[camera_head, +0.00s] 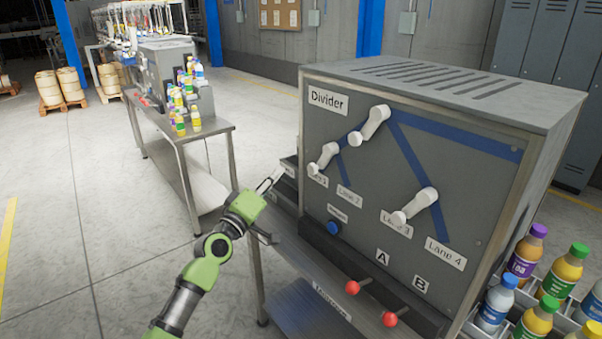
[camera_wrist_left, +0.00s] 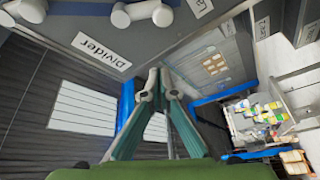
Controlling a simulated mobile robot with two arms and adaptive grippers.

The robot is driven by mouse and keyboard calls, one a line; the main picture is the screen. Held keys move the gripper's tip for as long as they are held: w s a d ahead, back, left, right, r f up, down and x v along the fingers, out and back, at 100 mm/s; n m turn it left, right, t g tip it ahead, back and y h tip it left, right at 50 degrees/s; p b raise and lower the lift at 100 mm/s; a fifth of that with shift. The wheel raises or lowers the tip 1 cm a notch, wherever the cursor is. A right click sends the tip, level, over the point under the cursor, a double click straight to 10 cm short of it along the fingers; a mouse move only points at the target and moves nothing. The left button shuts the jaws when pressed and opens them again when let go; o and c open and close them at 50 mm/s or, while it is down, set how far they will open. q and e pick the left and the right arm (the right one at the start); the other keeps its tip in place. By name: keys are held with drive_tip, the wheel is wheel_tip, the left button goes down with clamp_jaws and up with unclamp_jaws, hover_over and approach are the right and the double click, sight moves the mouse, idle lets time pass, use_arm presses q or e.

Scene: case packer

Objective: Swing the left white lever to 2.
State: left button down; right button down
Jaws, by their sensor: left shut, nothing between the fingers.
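The left white lever (camera_head: 323,158) is on the grey Divider panel (camera_head: 385,165), with its knob end down and to the left, just above the first lane label (camera_head: 318,176). The Lane 2 label (camera_head: 348,195) is to the lower right of it. My left gripper (camera_head: 273,180) is shut and empty, left of the panel and a little below the lever, apart from it. In the left wrist view the closed fingertips (camera_wrist_left: 160,82) point toward the panel side, and a white lever (camera_wrist_left: 142,13) shows at the top edge; I cannot tell which. My right gripper is not in view.
A top white lever (camera_head: 370,125) and a right white lever (camera_head: 415,206) share the panel. Below are a blue button (camera_head: 334,228) and red knobs (camera_head: 352,287). Bottles (camera_head: 525,252) stand at the right. Open floor lies left of the machine.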

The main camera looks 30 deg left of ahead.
sight(322, 159)
use_arm(q)
drive_tip(key=w+a+n, duration=0.2)
drive_tip(key=w, duration=0.8)
drive_tip(key=shift+y, duration=0.4)
drive_tip(key=d, duration=0.1)
drive_tip(key=d+f, duration=0.1)
drive_tip(key=s+d, duration=0.1)
drive_tip(key=d, duration=0.1)
drive_tip(key=shift+f, duration=0.25)
drive_tip(key=shift+p, duration=0.35)
